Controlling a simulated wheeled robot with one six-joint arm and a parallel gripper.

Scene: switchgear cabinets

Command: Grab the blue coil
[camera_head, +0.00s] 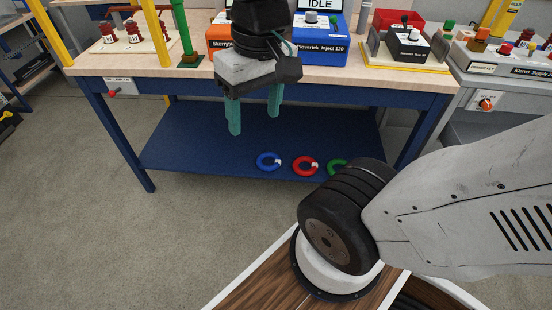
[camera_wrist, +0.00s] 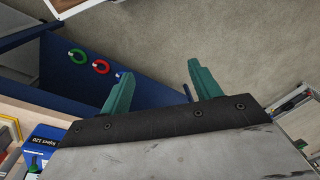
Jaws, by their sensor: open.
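The blue coil (camera_head: 260,163) is a small ring with a white tag, lying flat on the blue lower shelf (camera_head: 205,150) of the workbench. It is the leftmost of three coils in the head view. In the wrist view, only a bit of the blue coil (camera_wrist: 120,75) shows beside a finger, which seems to hide the rest. My gripper (camera_head: 254,123) has two teal fingers spread apart and empty, pointing down in front of the bench. It is above the shelf's level and apart from the coil. The wrist view also shows both fingers of my gripper (camera_wrist: 158,70).
A red coil (camera_head: 295,166) and a green coil (camera_head: 332,166) lie right of the blue one; my arm partly covers the green one. The wooden bench top (camera_head: 190,75) overhangs the shelf and carries devices, including a blue box (camera_head: 320,48). Open floor lies in front.

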